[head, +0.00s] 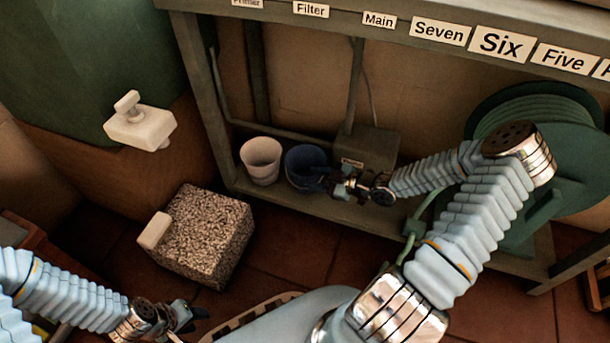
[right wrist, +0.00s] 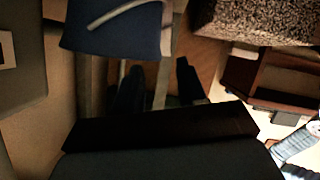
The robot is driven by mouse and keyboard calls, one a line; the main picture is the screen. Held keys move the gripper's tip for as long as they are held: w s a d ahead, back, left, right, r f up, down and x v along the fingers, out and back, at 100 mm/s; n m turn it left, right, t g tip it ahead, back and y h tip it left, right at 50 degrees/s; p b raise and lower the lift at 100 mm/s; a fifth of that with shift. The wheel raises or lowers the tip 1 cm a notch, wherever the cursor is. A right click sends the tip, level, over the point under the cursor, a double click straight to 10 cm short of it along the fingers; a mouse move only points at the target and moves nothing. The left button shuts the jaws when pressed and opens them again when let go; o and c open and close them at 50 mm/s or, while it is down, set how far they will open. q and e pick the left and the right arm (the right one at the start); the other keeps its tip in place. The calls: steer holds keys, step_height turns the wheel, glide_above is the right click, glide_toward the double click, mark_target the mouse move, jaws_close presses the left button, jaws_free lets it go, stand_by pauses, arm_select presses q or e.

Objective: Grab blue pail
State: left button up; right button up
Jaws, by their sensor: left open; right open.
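The dark blue pail (head: 303,160) stands on the low shelf under the bench, beside a white pail (head: 261,160). My right gripper (head: 332,181) is open at the pail's right side, partly covering it. Whether it touches the pail cannot be told. In the right wrist view the blue pail (right wrist: 112,38) with its grey handle shows at the top, in front of and to the left of the two dark, spread fingers (right wrist: 157,68); nothing shows between them. My left gripper (head: 192,314) is open and empty at the lower left, far from the pail.
A grey box (head: 375,147) on the shelf stands behind my right gripper. A green hose reel (head: 535,115) is to the right. A speckled block (head: 205,232) sits on the tiled floor, left of the shelf. Bench legs (head: 200,85) frame the shelf.

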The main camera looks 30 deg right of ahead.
steer(key=b+x, duration=0.1)
steer(key=x, duration=0.5)
steer(key=shift+w+d, duration=0.1)
steer(key=shift+d, duration=0.05)
steer(key=shift+c, duration=0.5)
jaws_close()
